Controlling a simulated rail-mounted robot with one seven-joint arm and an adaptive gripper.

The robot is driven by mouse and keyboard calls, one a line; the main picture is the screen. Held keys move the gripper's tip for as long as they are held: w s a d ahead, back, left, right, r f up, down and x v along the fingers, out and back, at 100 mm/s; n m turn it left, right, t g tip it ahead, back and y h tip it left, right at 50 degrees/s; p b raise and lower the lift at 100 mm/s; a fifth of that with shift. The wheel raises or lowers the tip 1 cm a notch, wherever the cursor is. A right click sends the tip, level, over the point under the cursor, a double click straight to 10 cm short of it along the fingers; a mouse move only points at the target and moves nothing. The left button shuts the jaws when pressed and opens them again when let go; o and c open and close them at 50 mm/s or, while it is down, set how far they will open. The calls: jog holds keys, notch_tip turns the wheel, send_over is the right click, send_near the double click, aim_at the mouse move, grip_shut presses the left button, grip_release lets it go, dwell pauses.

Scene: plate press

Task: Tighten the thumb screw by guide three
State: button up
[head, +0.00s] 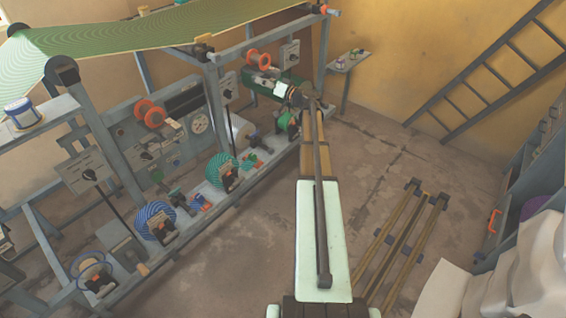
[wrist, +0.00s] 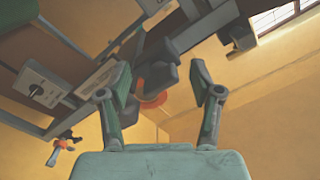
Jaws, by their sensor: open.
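My gripper (wrist: 163,84) is open in the wrist view, with one finger at each side and nothing visibly held. A dark grey blocky part (wrist: 155,74) shows between and beyond the fingertips, with part of an orange-red round piece (wrist: 153,103) behind it. I cannot tell whether either is the thumb screw, and no guide number is readable. In the head view my arm reaches away to the green machine (head: 262,84) at the far end of the frame, and my gripper (head: 297,94) is small and partly hidden there.
A long grey frame (head: 215,112) carries switch boxes, orange handwheels (head: 151,113), and blue and teal rolls (head: 155,220). Green sheet (head: 150,32) spans its top. Open floor (head: 400,150) lies right of my arm, near slim rails (head: 405,240).

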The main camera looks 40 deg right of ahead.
jog(key=s+d+b, duration=0.3)
jog(key=s, duration=1.4)
jog(key=s+a+f+m+g, duration=0.1)
jog(key=s+a+f+g, duration=0.1)
jog(key=f, duration=0.5)
jog(key=s+a+f+m+g+p, duration=0.1)
jog(key=a+f+g, duration=0.3)
jog(key=a+f, duration=0.3)
jog(key=s+a+f+m+g+y, duration=0.1)
jog(key=s+a+f+g, duration=0.1)
jog(key=a+f, duration=0.3)
jog(key=shift+s+f+g, duration=0.3)
jog(key=shift+f+g, duration=0.1)
jog(key=shift+f, duration=1.3)
jog(key=shift+m, duration=0.4)
